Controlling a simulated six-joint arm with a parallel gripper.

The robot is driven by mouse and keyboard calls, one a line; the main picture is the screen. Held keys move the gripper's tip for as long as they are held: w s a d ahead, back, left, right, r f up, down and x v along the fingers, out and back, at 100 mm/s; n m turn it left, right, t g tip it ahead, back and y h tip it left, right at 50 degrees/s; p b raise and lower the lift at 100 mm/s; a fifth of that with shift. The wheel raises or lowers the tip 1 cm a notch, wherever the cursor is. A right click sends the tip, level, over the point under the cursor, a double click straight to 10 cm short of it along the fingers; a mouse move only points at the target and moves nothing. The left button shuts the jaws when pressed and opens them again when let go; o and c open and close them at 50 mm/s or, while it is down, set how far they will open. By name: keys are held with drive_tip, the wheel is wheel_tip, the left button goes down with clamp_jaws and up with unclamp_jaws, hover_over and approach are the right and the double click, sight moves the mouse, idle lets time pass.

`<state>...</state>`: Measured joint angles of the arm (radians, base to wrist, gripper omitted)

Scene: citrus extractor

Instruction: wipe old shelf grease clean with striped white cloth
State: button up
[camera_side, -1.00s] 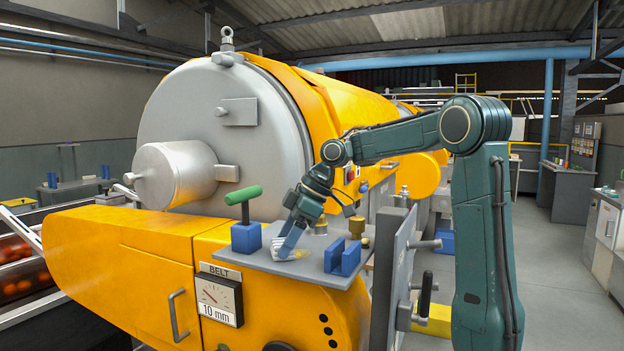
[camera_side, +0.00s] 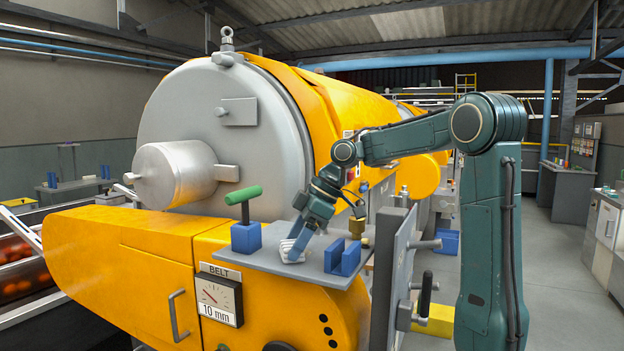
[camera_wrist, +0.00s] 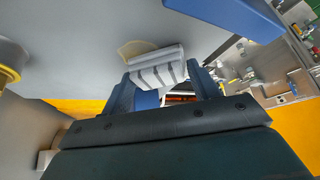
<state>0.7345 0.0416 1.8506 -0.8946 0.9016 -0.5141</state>
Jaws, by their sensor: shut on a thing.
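The striped white cloth (camera_side: 290,252) is bunched between the fingers of my gripper (camera_side: 297,243), low against the grey shelf (camera_side: 250,258). In the wrist view the cloth (camera_wrist: 157,66) shows dark stripes, with a gripper finger on each side. A tan grease patch (camera_wrist: 133,47) shows just beyond the cloth's upper left edge in the wrist view. The rest of the patch is hidden by the cloth, and I cannot make it out clearly in the side view.
A blue block with a green-handled tool (camera_side: 245,220) stands on the shelf to the left. A blue slotted holder (camera_side: 343,257) stands close on the right. A brass fitting (camera_side: 358,230) is behind it. The large yellow machine (camera_side: 120,240) surrounds the shelf.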

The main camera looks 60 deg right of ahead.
sight(313, 258)
drive_tip(key=shift+w, duration=2)
drive_tip(key=shift+w+d, duration=0.1)
drive_tip(key=shift+d, duration=0.2)
drive_tip(key=shift+s+d, duration=0.15)
drive_tip(key=shift+s, duration=3.6)
drive_tip(key=shift+c, duration=0.2)
drive_tip(key=shift+w, duration=3.6)
drive_tip(key=shift+w+r, duration=0.2)
drive_tip(key=shift+s+r, duration=0.1)
drive_tip(key=shift+r, duration=3.8)
